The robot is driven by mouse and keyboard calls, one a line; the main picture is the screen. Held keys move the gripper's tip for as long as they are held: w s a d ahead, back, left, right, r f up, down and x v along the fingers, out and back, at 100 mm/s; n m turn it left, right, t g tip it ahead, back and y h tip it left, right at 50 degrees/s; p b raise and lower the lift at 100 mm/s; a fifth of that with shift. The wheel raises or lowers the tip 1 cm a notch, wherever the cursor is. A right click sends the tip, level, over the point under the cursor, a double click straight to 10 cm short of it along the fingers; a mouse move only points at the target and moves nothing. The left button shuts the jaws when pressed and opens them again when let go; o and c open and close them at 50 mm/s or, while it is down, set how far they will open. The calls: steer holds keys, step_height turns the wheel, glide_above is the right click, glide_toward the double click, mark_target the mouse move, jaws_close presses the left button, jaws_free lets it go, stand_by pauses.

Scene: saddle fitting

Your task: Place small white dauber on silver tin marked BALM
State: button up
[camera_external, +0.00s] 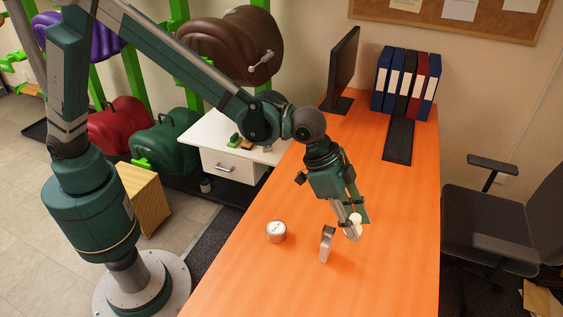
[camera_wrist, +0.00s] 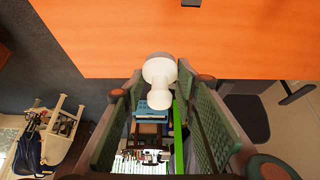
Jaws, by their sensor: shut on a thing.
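The small white dauber (camera_external: 355,219) is between the fingers of my gripper (camera_external: 352,228), above the orange desk. In the wrist view the dauber (camera_wrist: 160,70) shows a wide rounded end and a narrower neck, with the green pads of my gripper (camera_wrist: 160,95) on both sides. My gripper is shut on it. The silver tin (camera_external: 276,231) sits on the desk to the left of my gripper, with a pale round lid; its marking is too small to read. The tin is not clearly seen in the wrist view.
A monitor (camera_external: 343,70), binders (camera_external: 406,80) and a black keyboard-like slab (camera_external: 398,140) are at the back. The desk's front area is clear.

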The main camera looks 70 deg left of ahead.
steer(key=s+a+n+y+p, duration=0.1)
steer(key=s+a+n, duration=0.1)
steer(key=s+a, duration=0.35)
steer(key=s+a+n+t+p, duration=0.1)
steer(key=s+a, duration=0.2)
steer(key=a, duration=0.6)
steer(key=s+a+n+y, duration=0.1)
steer(key=s+a+n, duration=0.1)
steer(key=s+a, duration=0.45)
glide_above(283, 227)
steer(key=s, duration=0.2)
steer(key=shift+f, duration=2.3)
steer(key=shift+s+a+f, duration=0.1)
steer(key=shift+a+f, duration=0.3)
steer(key=shift+a, duration=0.05)
steer(key=shift+f+b, duration=0.5)
steer(key=shift+f, duration=2.65)
steer(key=shift+f+b, duration=0.4)
steer(key=shift+f, duration=1.45)
steer(key=shift+f, duration=0.15)
